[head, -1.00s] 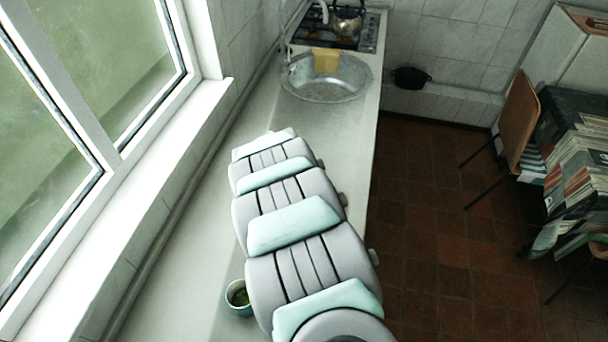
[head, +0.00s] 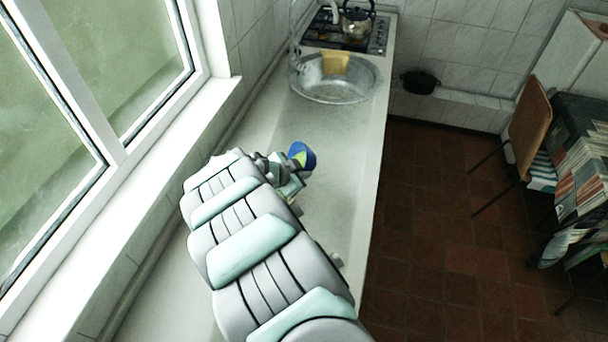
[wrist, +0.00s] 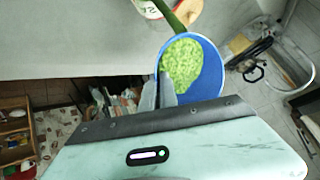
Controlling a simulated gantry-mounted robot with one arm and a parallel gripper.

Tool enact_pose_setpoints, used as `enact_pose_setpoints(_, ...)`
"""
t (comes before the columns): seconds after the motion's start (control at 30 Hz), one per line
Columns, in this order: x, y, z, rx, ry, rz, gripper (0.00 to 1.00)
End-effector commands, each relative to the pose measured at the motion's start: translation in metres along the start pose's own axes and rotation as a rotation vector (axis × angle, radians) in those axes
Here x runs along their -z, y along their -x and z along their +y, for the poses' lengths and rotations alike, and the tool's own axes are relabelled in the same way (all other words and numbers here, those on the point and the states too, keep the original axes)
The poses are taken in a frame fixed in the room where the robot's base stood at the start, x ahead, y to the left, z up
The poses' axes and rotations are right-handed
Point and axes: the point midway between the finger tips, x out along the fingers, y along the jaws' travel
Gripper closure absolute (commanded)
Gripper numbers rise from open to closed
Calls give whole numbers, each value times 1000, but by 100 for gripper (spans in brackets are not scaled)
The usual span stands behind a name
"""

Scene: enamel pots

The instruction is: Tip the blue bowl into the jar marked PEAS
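The blue bowl (head: 302,156) is held above the counter, tilted, with green contents showing. In the wrist view the bowl (wrist: 211,75) has green peas gathered toward its left side. My gripper (wrist: 160,93) has its grey fingers at the bowl's near left rim and looks shut on it. In the head view my gripper (head: 283,168) is at the bowl's left, partly hidden by my arm. A pale jar (wrist: 150,8) with a partly visible label shows at the top of the wrist view; I cannot read the marking. A dark green strip crosses beside it.
The metal sink (head: 335,80) with a yellow cloth (head: 335,63) lies beyond the bowl. A hob with a kettle (head: 357,22) is at the far end. The window is left; the counter's right edge drops to the tiled floor. The counter between bowl and sink is clear.

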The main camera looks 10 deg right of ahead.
Motion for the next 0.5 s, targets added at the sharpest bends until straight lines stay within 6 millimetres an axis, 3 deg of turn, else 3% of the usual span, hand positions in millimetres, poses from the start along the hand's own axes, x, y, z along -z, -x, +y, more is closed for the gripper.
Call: enact_pose_setpoints(0.5, -2, 4, -3, 1, 40, 83, 100)
